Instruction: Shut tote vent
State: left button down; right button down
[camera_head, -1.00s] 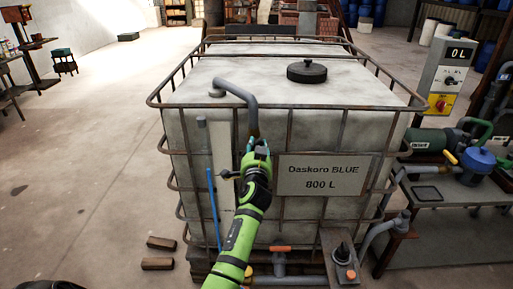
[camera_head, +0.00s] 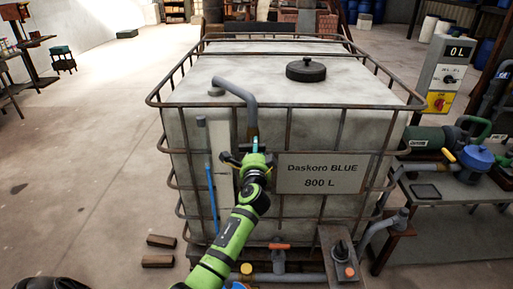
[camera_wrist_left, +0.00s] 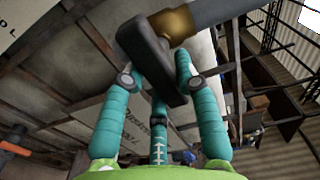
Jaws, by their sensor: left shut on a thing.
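The tote (camera_head: 352,118) is a large white caged tank labelled "Daskoro BLUE 800 L". A grey vent pipe (camera_head: 238,91) rises from its top and bends down over the front edge. In the left wrist view, a brass fitting (camera_wrist_left: 174,23) at the pipe's end carries a dark lever handle (camera_wrist_left: 150,58). My left gripper (camera_head: 255,149) is at the pipe's lower end. Its teal fingers (camera_wrist_left: 160,85) are shut on the dark handle, which runs slantwise between them. In the head view the gripper hides most of the handle. My right gripper is not seen.
The cage bars surround the tote closely. A black lid (camera_head: 306,70) is on top, and an orange-handled outlet valve (camera_head: 279,246) is low in front. A control box (camera_head: 441,75) and a bench with a blue pump (camera_head: 475,158) stand at right. Floor at left is mostly clear.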

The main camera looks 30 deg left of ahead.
pick_arm(q)
jog(key=shift+a+m, duration=0.1)
jog(key=shift+m, duration=0.3)
jog(key=c, duration=0.9)
grip_release()
jog(key=shift+s+d+f, duration=0.1)
jog(key=shift+s+d, duration=0.1)
jog(key=shift+s, duration=0.05)
jog(key=v, duration=1.1)
jog(key=shift+s, duration=0.3)
